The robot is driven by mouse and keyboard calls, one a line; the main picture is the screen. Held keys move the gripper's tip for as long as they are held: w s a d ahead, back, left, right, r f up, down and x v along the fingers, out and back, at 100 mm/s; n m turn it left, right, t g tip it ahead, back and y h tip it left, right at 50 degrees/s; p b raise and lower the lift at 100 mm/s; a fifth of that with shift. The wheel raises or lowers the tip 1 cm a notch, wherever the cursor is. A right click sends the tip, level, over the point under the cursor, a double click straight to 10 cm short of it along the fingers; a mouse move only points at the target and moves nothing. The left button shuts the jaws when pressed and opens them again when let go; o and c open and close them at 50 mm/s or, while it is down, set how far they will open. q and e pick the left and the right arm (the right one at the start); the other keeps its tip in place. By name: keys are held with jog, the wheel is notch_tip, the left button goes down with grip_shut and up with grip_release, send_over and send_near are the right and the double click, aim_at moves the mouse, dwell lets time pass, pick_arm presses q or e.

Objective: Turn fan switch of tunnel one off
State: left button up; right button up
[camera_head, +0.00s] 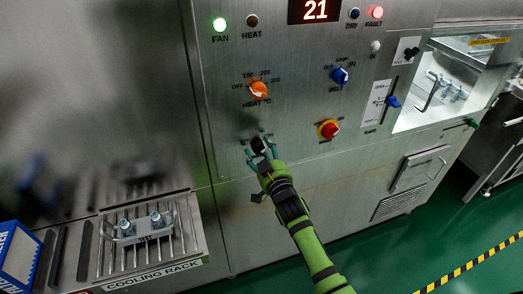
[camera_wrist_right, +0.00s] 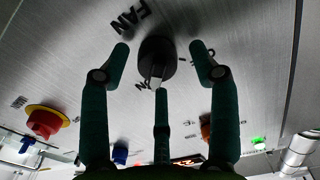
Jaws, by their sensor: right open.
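The fan switch is a round black knob (camera_head: 257,145) on the lower left of the steel panel. In the right wrist view the black knob (camera_wrist_right: 157,62) has a pale pointer and the word FAN beside it. My right gripper (camera_head: 259,145) is at the knob, its fingers spread on either side of it. In the right wrist view the fingers of my right gripper (camera_wrist_right: 160,58) are open around the knob, with gaps at both sides. The green FAN lamp (camera_head: 219,24) is lit. My left gripper is not in view.
An orange heat knob (camera_head: 259,90) is above the fan switch. A red-and-yellow knob (camera_head: 329,130) is to the right, with a blue knob (camera_head: 340,75) above it. A cooling rack (camera_head: 150,245) stands at lower left. The FAULT lamp (camera_head: 376,12) glows red.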

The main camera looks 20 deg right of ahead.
jog(key=c, duration=1.1)
jog(key=shift+r, duration=0.1)
jog(key=shift+c, duration=0.2)
jog(key=n, duration=0.4)
jog(key=shift+w+a+r+n+b, duration=0.1)
jog(key=shift+n+b, duration=0.2)
jog(key=shift+n, duration=0.1)
jog(key=n, duration=0.4)
jog(key=shift+a+n+b, duration=0.1)
jog(key=shift+n+b, duration=0.2)
jog(key=shift+n, duration=0.1)
jog(key=n, duration=0.4)
jog(key=shift+a+f+n+b, duration=0.1)
jog(key=shift+n+b, duration=0.05)
jog(key=shift+n, duration=0.9)
jog(key=shift+f+n+b, duration=0.1)
jog(key=shift+n+b, duration=0.05)
jog(key=shift+n, duration=0.9)
